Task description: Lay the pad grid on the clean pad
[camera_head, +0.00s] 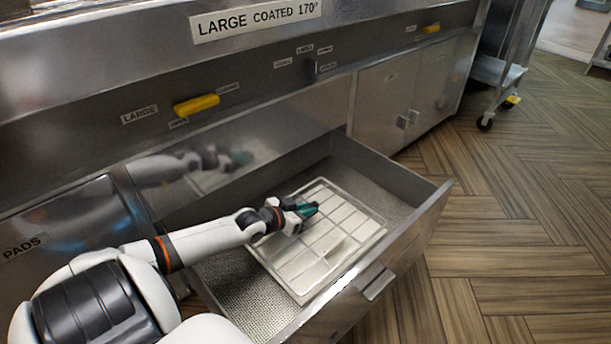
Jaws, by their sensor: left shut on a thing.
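The pad grid (333,225) is a pale wire lattice lying in the open drawer. The white pad (318,262) shows through its bars, directly beneath it; I cannot tell whether the two touch all over. My left gripper (309,210), with dark green fingertips, is at the far left part of the grid and is shut on it. The fingers hide the spot where they hold the grid. My right gripper is not in view.
The open steel drawer (418,222) has a perforated floor and a front handle (373,283). The fryer cabinet with yellow valve handles (197,104) stands behind it. A wheeled cart (495,75) is at the upper right. The wooden floor at the right is clear.

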